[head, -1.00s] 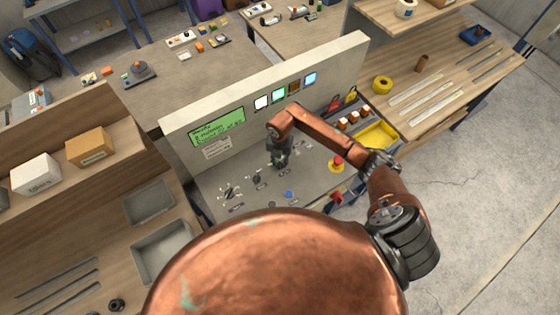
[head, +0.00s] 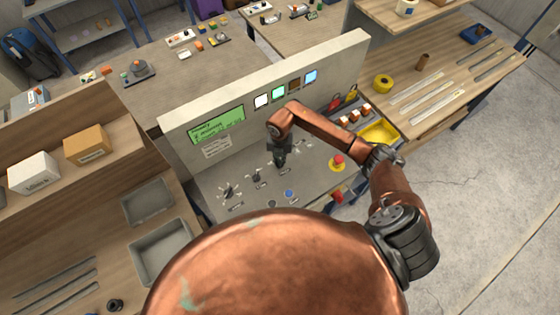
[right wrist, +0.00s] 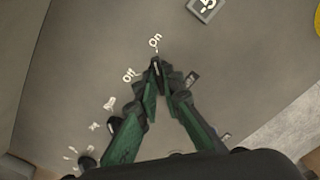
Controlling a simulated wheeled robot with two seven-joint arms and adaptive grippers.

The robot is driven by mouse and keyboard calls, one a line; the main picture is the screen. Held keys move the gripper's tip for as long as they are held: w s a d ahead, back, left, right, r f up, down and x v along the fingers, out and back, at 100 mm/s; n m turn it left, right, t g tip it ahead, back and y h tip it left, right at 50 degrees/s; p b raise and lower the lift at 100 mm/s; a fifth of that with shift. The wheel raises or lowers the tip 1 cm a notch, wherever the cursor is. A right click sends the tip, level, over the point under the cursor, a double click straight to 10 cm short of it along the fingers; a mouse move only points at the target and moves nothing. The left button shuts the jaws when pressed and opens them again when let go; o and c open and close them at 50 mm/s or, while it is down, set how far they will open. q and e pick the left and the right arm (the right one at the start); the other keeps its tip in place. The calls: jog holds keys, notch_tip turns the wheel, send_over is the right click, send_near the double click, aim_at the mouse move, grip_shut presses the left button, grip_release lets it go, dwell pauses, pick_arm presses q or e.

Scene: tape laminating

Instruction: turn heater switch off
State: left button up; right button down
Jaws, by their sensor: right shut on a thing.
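The panel switch (right wrist: 157,68), a small dark knob with a pale mark, sits beside printed "On" and "Off" labels in the right wrist view, with the mark towards "On". My right gripper (right wrist: 158,74) has its green-sided fingers converging on this knob. In the head view the right gripper (head: 279,164) points down onto the grey control panel (head: 222,178) and hides the switch under it. I cannot read a heater label. My left gripper is not in view.
A dial (head: 228,191), a smaller knob (head: 256,177) and a blue button (head: 289,193) are left of and below the gripper. A red stop button (head: 338,161) is to its right. The upright back wall carries a green display (head: 217,127) and several lamps.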

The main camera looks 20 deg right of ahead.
aim_at(280, 162)
jog(key=n+b, duration=0.3)
jog(key=n, duration=0.1)
jog(key=shift+w+d+f+b, duration=0.1)
jog(key=shift+w+f+b, duration=0.05)
jog(key=shift+b, duration=0.2)
jog(key=n+b, duration=0.6)
jog(key=shift+n, duration=0.4)
jog(key=n+b, duration=0.2)
jog(key=n, duration=0.1)
jog(key=shift+b, duration=0.3)
jog(key=shift+r+n+b, duration=0.2)
jog(key=shift+n+b, duration=0.75)
jog(key=shift+n, duration=0.45)
jog(key=c, duration=2.1)
grip_release()
jog(key=shift+r, duration=0.1)
notch_tip(280, 162, up, 12)
jog(key=shift+f, duration=0.1)
